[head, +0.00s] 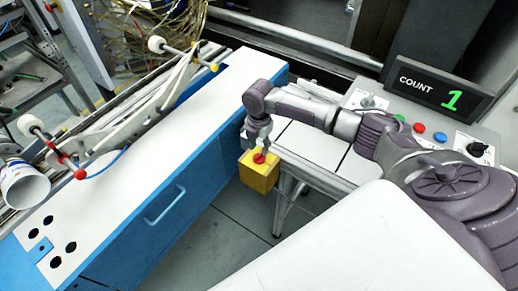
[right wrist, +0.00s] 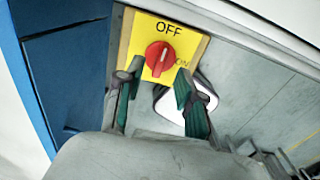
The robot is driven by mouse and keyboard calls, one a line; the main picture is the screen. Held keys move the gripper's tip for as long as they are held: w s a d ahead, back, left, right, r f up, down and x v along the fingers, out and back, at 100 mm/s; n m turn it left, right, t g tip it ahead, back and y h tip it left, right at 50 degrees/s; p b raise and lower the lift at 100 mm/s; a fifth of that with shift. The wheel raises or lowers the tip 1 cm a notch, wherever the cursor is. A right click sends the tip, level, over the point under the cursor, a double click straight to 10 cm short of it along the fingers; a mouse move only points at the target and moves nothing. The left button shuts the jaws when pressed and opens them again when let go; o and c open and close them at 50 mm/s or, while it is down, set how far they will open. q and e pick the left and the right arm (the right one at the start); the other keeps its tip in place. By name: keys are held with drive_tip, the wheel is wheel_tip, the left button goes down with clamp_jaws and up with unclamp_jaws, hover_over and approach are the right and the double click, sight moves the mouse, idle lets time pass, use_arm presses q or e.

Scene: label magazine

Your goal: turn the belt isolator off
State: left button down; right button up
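The belt isolator is a yellow box (head: 260,176) with a red rotary knob (head: 259,157) on its top face, standing beside the blue cabinet. In the right wrist view the red knob (right wrist: 160,58) sits on the yellow plate (right wrist: 190,42), with OFF printed above it and ON at its lower right. A pale mark shows on the knob, but its exact pointing is hard to read. My right gripper (head: 259,145) is just above the box. Its two fingers (right wrist: 157,78) are apart, one on each side of the knob's near side; contact is not clear. My left gripper is not in view.
A long blue cabinet with a white top (head: 185,130) stands left of the isolator. A panel with coloured buttons (head: 418,127), a black knob and a COUNT display reading 1 (head: 440,88) is at the right. Grey floor (head: 225,235) lies below.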

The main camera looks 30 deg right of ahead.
sight(259, 155)
wheel_tip(259, 155, up, 9)
drive_tip(key=shift+f, duration=0.2)
drive_tip(key=shift+a+f, duration=0.1)
idle(0.4)
